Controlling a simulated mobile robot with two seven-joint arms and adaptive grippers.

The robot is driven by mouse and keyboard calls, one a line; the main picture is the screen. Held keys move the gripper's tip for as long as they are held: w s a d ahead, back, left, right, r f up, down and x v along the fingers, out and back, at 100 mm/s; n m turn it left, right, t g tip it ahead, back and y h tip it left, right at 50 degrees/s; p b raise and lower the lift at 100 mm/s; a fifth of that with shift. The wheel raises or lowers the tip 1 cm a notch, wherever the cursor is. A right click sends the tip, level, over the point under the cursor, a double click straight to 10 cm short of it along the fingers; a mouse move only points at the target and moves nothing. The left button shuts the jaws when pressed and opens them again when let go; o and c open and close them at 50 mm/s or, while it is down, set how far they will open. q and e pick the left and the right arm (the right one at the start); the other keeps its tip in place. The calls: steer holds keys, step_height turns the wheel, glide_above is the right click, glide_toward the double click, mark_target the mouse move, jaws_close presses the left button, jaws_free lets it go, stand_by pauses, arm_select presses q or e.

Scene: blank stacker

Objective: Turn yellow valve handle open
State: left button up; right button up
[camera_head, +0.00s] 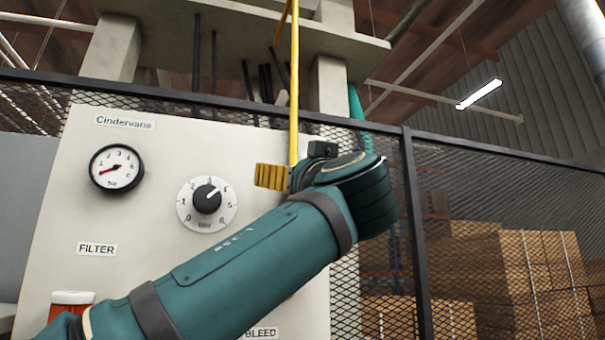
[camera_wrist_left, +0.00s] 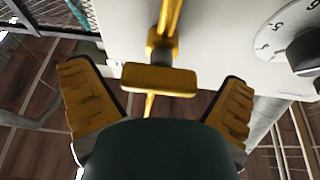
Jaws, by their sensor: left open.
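The yellow valve handle (camera_wrist_left: 160,80) is a short flat bar in the left wrist view, on a yellow pipe (camera_wrist_left: 168,22). My left gripper (camera_wrist_left: 157,84) is open, with one yellow-padded finger on each side of the handle and a visible gap to both. In the head view the left gripper (camera_head: 271,177) is partly seen at the panel's right side, in front of the yellow pipe (camera_head: 294,90). The handle is hidden there by my gripper and arm. I cannot tell how deep the handle sits between the fingers. My right gripper is not in view.
A pale panel (camera_head: 140,215) carries a round gauge (camera_head: 117,168) and a black dial knob (camera_head: 207,198).

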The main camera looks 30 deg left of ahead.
arm_select(q)
steer(key=shift+w, duration=0.1)
steer(key=c, duration=1.1)
steer(key=shift+c, duration=0.2)
